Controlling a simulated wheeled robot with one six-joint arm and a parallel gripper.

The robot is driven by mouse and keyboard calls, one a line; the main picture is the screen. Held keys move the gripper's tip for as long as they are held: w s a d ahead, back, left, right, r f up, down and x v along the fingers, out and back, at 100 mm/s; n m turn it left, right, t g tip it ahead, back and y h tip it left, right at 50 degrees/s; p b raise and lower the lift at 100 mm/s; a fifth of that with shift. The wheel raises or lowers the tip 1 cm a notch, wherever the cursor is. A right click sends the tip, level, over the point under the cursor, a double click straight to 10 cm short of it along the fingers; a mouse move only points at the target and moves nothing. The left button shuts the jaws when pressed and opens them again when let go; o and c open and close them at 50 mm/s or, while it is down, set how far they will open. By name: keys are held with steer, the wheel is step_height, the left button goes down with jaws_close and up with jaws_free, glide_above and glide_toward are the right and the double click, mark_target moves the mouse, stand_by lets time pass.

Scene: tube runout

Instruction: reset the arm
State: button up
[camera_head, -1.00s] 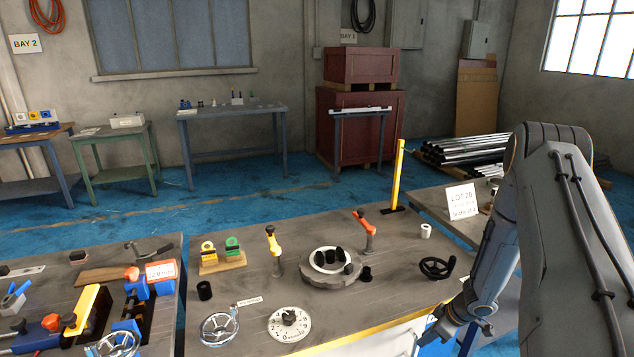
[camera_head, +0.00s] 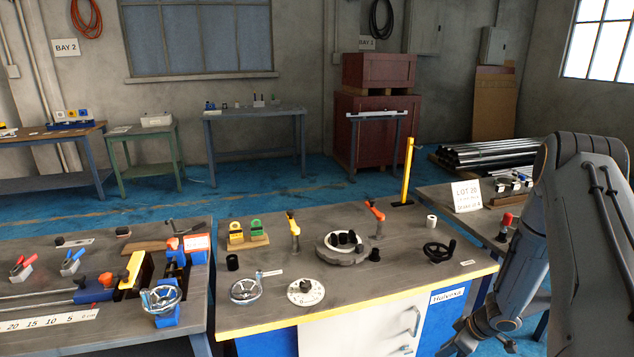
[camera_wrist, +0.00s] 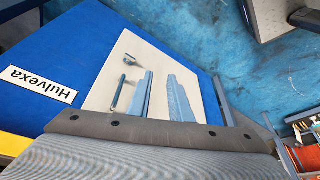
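My arm (camera_head: 592,215) hangs folded down along the right edge of the head view, right of the near bench. My gripper (camera_wrist: 162,92) shows in the wrist view as two blue-grey fingers, held apart with a clear gap and nothing between them. It points down past the bench front, over the white cabinet door (camera_wrist: 115,75) and the blue side panel. In the head view the arm's lower end is cut off by the bottom edge, so the fingertips are hidden there.
The bench (camera_head: 250,322) holds handwheels, a dial (camera_head: 306,292), levers and a round fixture (camera_head: 343,247). A side table (camera_head: 432,194) with a LOT 20 sign (camera_head: 466,195) stands close to my arm. A left bench holds clamps and a scale (camera_head: 48,321). Blue floor (camera_head: 330,180) lies open behind.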

steer(key=w+a+r+m+h, duration=0.1)
steer(key=a+r+m+h, duration=0.1)
steer(key=r, duration=0.8)
steer(key=w+a+r+m+h, duration=0.1)
steer(key=a+r+m+h, duration=0.1)
steer(key=r, duration=0.9)
steer(key=s+a+r+m, duration=0.1)
steer(key=s+a+r, duration=0.3)
steer(key=s, duration=0.3)
steer(key=s+a+r+m+g, duration=0.1)
steer(key=s+a+r+m, duration=0.1)
steer(key=s+a+r, duration=0.2)
steer(key=s+a+r+m+g, duration=0.1)
steer(key=s+a+r, duration=0.4)
steer(key=s, duration=0.5)
steer(key=shift+a+m+y+b, duration=0.35)
steer(key=shift+a+m+y, duration=0.05)
steer(key=shift+a, duration=0.5)
